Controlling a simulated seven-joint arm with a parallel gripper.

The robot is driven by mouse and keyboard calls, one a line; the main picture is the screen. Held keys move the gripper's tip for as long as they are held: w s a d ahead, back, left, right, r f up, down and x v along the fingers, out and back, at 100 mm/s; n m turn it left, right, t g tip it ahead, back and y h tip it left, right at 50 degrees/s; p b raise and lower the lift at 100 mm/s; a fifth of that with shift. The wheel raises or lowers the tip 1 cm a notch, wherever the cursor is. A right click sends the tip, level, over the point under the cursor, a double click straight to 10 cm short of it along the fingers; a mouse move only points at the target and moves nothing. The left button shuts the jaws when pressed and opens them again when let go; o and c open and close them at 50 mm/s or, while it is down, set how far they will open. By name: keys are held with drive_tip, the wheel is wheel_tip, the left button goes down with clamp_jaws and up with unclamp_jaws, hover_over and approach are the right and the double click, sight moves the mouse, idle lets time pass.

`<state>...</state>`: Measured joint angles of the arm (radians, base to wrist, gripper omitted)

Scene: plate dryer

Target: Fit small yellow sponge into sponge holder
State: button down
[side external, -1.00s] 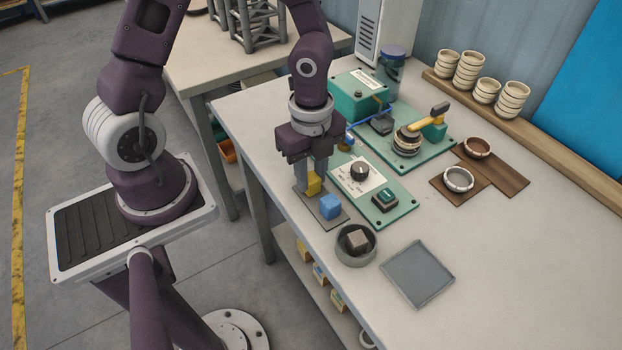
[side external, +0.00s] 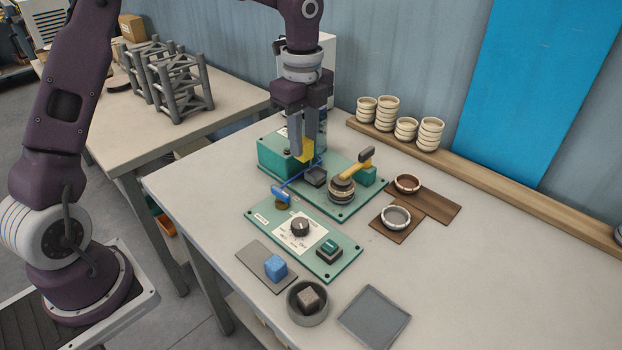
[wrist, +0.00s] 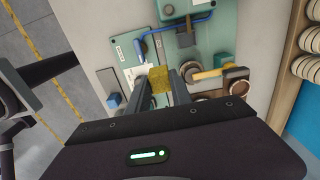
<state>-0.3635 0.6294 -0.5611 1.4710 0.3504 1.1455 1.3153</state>
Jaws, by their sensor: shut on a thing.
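My gripper (side external: 302,146) is shut on the small yellow sponge (side external: 306,153) and holds it above the rear green board. In the wrist view the sponge (wrist: 158,78) sits between the two fingertips. A small dark square cup (side external: 316,178), which looks like the sponge holder, stands on that board just below and right of the sponge. It also shows in the wrist view (wrist: 185,39), apart from the sponge. I cannot see inside it clearly.
A blue-handled lever (side external: 290,190) lies left of the cup. A green box (side external: 277,160) stands behind it, and a yellow-handled tool (side external: 357,163) to the right. A blue sponge (side external: 276,267) lies on a grey mat (side external: 252,255) in front.

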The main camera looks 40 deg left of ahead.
drive_tip(key=w+a, duration=0.3)
drive_tip(key=w, duration=0.3)
hover_over(317, 176)
wheel_tip(317, 176, down, 10)
drive_tip(key=shift+r, duration=0.1)
drive_tip(key=shift+f, duration=0.3)
drive_tip(key=c, duration=1.1)
unclamp_jaws()
drive_tip(key=shift+c, duration=0.2)
